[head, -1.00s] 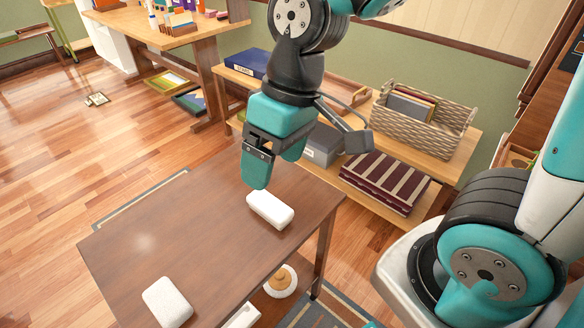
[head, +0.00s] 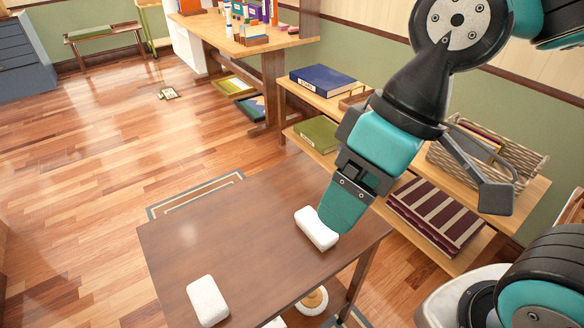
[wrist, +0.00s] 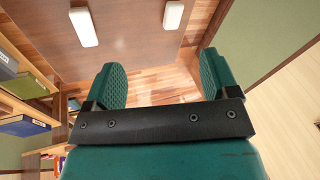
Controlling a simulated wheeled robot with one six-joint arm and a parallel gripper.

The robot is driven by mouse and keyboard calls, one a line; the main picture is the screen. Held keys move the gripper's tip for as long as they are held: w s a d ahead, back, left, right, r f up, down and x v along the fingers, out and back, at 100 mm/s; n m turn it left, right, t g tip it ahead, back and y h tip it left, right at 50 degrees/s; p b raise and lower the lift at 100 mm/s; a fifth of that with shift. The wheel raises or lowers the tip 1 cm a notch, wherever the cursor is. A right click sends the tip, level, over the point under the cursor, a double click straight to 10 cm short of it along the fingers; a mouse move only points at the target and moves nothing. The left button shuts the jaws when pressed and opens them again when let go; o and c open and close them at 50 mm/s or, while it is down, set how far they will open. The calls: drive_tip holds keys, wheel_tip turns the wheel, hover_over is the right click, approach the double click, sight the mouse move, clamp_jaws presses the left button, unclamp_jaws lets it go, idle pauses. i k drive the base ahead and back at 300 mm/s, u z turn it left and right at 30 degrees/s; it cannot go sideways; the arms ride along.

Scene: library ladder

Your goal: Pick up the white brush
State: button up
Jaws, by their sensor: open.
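Two white rounded blocks lie on the brown table (head: 262,238). One block (head: 316,229) is near its right side, the other block (head: 207,301) near its front left. Both blocks show at the top of the wrist view, at the left (wrist: 83,27) and the right (wrist: 173,14). A white round thing with a wooden knob (head: 312,301) is below the table, partly hidden. I cannot tell for sure which of these is the brush. My gripper (head: 343,208) is open and empty, pointing down by the right-hand block and overlapping its edge in the head view. Contact cannot be told. The fingers (wrist: 162,75) are apart in the wrist view.
A taller table (head: 232,42) with bottles stands farther back. The middle of the brown table is clear.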

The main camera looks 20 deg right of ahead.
sight(307, 219)
drive_tip(key=u, duration=2.3)
drive_tip(key=k, duration=0.8)
drive_tip(key=z, duration=1.15)
